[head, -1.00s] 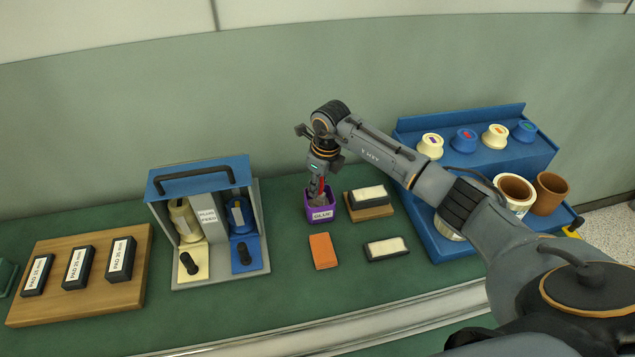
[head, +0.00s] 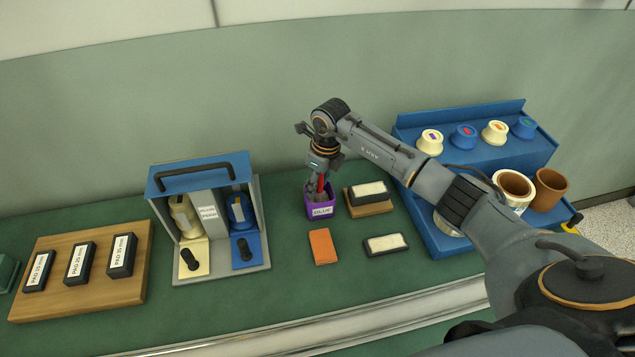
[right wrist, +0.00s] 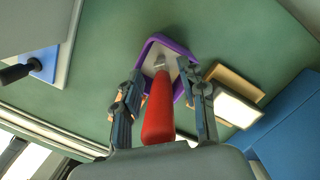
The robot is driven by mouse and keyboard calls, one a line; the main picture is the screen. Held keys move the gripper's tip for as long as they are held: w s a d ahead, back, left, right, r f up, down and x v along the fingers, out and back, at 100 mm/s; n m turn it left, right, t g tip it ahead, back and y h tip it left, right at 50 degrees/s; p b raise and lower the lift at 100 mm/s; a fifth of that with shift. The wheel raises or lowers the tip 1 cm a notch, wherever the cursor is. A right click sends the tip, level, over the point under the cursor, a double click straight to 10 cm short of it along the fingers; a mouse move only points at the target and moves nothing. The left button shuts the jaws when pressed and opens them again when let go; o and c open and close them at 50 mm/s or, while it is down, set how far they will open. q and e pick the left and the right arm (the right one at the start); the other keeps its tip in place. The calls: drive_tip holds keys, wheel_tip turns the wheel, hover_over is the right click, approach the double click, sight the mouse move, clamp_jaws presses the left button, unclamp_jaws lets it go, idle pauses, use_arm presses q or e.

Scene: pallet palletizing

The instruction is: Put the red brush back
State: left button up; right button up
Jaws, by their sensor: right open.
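The red brush (right wrist: 158,112) stands with its red handle up between the fingers of my right gripper (right wrist: 165,95) in the right wrist view. Its lower end is in the purple pot (head: 320,209) labelled GLUE, whose rim also shows in the right wrist view (right wrist: 152,46). In the head view a bit of the red handle (head: 321,184) shows under my right gripper (head: 318,187), just above the pot. The fingers are open, one on each side of the handle. My left gripper is not in view.
Right of the pot, a white-topped pad (head: 369,191) lies on a wooden block, with another pad (head: 386,245) in front. An orange block (head: 322,246) lies before the pot. A blue-topped stand (head: 198,172) is left, a blue shelf (head: 470,160) with cups right.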

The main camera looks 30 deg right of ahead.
wheel_tip(320, 180, up, 12)
drive_tip(key=s+b, duration=0.1)
drive_tip(key=b, duration=0.2)
drive_tip(key=shift+s+d+f, duration=0.2)
drive_tip(key=shift+s+d, duration=0.05)
drive_tip(key=shift+d, duration=0.2)
drive_tip(key=shift+f, duration=0.1)
